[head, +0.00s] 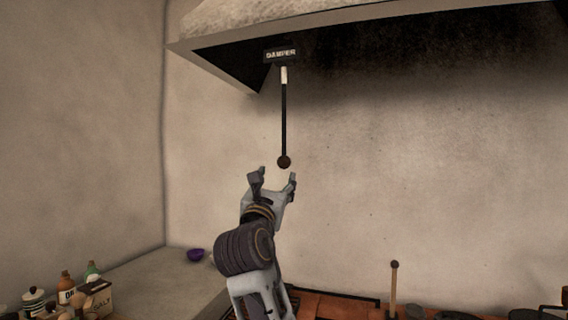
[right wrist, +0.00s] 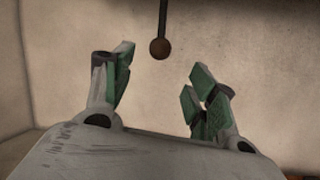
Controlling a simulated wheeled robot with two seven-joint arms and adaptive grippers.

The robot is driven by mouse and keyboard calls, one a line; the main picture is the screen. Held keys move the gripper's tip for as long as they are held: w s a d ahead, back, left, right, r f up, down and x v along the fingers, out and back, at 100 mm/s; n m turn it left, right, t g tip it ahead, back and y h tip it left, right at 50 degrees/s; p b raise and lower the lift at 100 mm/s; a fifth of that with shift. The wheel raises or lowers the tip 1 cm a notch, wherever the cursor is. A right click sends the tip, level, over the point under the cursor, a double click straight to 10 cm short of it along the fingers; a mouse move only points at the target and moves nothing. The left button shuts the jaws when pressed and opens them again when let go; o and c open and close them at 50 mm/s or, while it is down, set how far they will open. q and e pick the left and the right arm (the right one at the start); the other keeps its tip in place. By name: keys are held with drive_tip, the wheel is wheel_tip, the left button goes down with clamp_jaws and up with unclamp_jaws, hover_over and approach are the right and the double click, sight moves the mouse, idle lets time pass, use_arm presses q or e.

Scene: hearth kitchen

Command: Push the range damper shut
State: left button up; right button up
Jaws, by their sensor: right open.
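The range damper is a dark rod (head: 284,120) hanging down from a block labelled DAMPER (head: 281,56) under the hood. A pale band shows near its top, and a round brown knob (head: 284,162) ends it at the bottom. My right gripper (head: 277,178) is open and empty, just below the knob with its fingers pointing up. In the right wrist view the knob (right wrist: 160,49) hangs just beyond and between the two spread fingertips, with no contact visible. My left gripper is not in view.
The sooty hood (head: 360,22) overhangs the top. A grey counter (head: 165,285) at lower left holds a purple bowl (head: 195,255), bottles and a box (head: 97,298). A wooden handle (head: 393,285) stands up at lower right. The wall around the rod is bare.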

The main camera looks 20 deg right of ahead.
sight(283, 165)
drive_tip(key=shift+x, duration=6.25)
clamp_jaws()
